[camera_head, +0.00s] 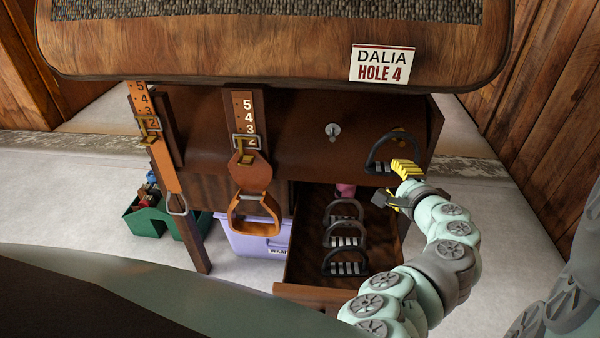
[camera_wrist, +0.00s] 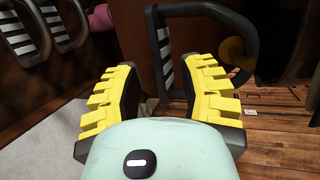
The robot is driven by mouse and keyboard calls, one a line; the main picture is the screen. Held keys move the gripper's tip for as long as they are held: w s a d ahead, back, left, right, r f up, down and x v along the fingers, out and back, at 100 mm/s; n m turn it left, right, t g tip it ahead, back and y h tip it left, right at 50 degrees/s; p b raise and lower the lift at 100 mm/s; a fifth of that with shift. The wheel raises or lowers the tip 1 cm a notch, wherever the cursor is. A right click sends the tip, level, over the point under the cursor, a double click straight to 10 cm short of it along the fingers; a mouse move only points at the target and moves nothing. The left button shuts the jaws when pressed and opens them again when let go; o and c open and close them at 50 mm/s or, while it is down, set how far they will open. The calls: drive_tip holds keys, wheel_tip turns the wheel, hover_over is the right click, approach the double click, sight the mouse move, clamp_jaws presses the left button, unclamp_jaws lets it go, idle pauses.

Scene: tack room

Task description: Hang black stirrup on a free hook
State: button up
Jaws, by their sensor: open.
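A black stirrup (camera_head: 376,149) with a light striped tread is at the right end of the brown front panel, with its arch at a brass hook (camera_head: 400,131). It looks hung there; the exact contact is unclear. In the wrist view the stirrup (camera_wrist: 250,38) lies just beyond my fingertips, with a blurred brass disc (camera_wrist: 233,50) inside its loop. My gripper (camera_head: 391,183) is open, just below the stirrup; its yellow-padded fingers (camera_wrist: 160,85) are spread with nothing between them. A silver hook (camera_head: 333,131) on the panel is bare.
An open drawer (camera_head: 315,293) below the panel holds several black stirrups (camera_head: 345,262) and a pink item (camera_head: 346,190). A brown stirrup (camera_head: 252,205) hangs on a strap to the left. A purple bin (camera_head: 245,238) and green caddy (camera_head: 146,224) stand on the floor.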

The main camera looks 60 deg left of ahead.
drive_tip(key=v, duration=1.1)
